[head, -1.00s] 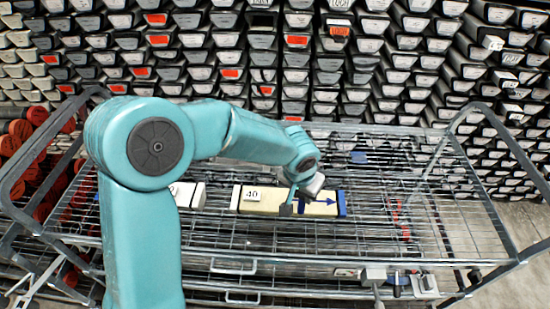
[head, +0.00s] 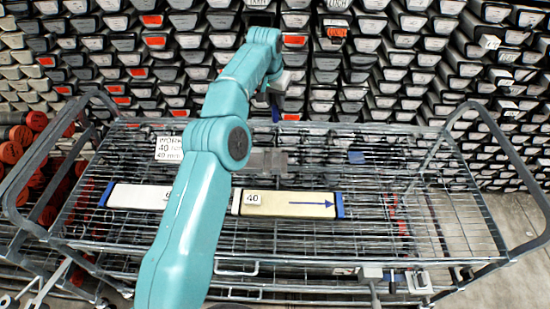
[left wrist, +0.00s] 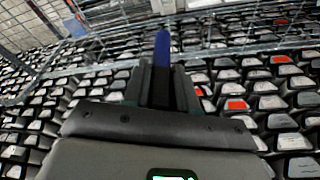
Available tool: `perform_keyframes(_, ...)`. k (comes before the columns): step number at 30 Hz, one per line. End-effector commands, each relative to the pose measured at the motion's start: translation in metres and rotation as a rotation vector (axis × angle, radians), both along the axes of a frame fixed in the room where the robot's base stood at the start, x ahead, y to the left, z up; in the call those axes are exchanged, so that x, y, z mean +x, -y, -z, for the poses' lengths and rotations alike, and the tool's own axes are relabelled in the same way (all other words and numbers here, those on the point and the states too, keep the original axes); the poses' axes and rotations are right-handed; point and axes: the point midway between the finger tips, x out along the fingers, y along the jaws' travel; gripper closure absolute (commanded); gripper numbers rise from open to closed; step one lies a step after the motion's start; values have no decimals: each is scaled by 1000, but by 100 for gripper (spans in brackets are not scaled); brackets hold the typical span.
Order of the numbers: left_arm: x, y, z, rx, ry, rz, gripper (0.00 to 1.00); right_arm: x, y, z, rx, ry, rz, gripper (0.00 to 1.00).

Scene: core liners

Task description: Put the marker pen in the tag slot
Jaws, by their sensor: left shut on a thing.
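My left gripper (head: 275,92) is raised above the far side of the wire cart, in front of the stacked trays. It is shut on a blue, pen-shaped thing, the marker pen (head: 276,115), which hangs below the jaws. In the left wrist view the pen (left wrist: 162,48) sticks out straight between the dark fingers (left wrist: 161,85); its rear part is hidden by them. Small grey fittings (head: 420,283) sit on the cart's front rail at right; I cannot tell whether one is the tag slot. My right gripper is not in view.
A cream core liner (head: 290,207) with a 40 label, blue arrow and blue end lies on the cart (head: 400,240). A white liner (head: 135,197) lies left of it, partly behind my arm. A printed card (head: 168,149) stands at back left. The cart's right side is mostly clear.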

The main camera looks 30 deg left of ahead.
Motion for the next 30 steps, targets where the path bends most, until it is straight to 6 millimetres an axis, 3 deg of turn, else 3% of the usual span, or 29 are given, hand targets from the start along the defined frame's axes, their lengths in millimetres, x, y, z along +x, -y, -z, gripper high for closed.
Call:
perform_keyframes(7,0,-1,73,-1,-4,2,100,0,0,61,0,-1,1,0)
perform_keyframes(15,2,-2,134,-2,-4,0,100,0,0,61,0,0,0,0)
perform_keyframes(30,2,-2,196,0,0,0,100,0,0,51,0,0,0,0)
